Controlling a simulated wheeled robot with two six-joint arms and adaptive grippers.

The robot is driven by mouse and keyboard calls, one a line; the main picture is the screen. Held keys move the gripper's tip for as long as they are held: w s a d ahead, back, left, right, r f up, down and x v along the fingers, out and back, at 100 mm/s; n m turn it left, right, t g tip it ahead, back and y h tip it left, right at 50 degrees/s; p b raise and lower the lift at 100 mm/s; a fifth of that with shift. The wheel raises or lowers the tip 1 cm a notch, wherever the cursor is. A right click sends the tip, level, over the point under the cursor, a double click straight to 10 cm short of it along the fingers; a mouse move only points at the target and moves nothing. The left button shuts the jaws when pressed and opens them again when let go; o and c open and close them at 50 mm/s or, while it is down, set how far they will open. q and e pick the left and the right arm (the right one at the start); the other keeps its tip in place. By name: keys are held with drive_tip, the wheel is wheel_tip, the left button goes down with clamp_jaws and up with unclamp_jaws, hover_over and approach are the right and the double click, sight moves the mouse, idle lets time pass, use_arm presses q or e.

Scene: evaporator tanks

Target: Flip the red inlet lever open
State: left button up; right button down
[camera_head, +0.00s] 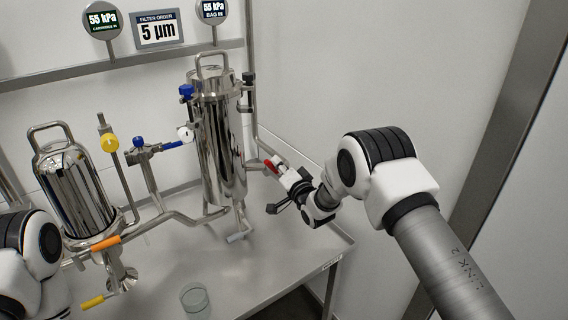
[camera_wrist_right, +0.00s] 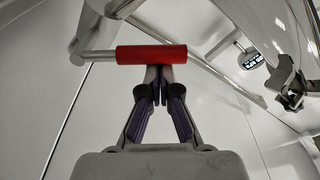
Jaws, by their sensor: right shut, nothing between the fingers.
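The red inlet lever (camera_head: 271,166) is on the pipe at the lower right of the right-hand steel tank (camera_head: 218,140). In the right wrist view its red grip (camera_wrist_right: 151,54) lies horizontally across the picture, on a metal rod that runs to the left. My right gripper (camera_head: 280,188) is at the lever in the head view. In the wrist view its fingers (camera_wrist_right: 160,85) are shut with nothing between them. The fingertips are right at the lower edge of the red grip; I cannot tell whether they touch it. My left gripper is out of view; only part of that arm shows.
A second steel tank (camera_head: 75,185) stands at the left, with orange (camera_head: 106,243), yellow (camera_head: 92,302) and blue (camera_head: 172,144) handles on the pipes. A glass beaker (camera_head: 195,299) stands on the steel table (camera_head: 255,275). Gauges and a filter sign (camera_head: 157,29) hang above. A wall is behind my right arm.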

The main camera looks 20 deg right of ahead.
drive_tip(key=a+n, duration=0.1)
drive_tip(key=f+n+b, duration=0.1)
drive_tip(key=n, duration=0.1)
drive_tip(key=shift+s+a+f, duration=0.2)
drive_tip(key=shift+s+a, duration=0.15)
drive_tip(key=shift+a, duration=0.05)
drive_tip(key=a+f+n+b, duration=0.1)
drive_tip(key=n, duration=0.1)
drive_tip(key=f+n+y+b, duration=0.1)
drive_tip(key=n, duration=0.2)
drive_tip(key=s+a+f+n+b, duration=0.1)
drive_tip(key=f+n, duration=0.1)
drive_tip(key=shift+a+n+y+b, duration=0.3)
drive_tip(key=shift+a+n+y, duration=0.05)
drive_tip(key=shift+n+y, duration=0.05)
drive_tip(key=shift+f, duration=0.2)
drive_tip(key=shift+r, duration=0.1)
drive_tip(key=s+d+r+p, duration=0.2)
drive_tip(key=s+d+p, duration=0.1)
drive_tip(key=s, duration=0.5)
drive_tip(key=shift+s+r, duration=0.3)
drive_tip(key=shift+r, duration=0.05)
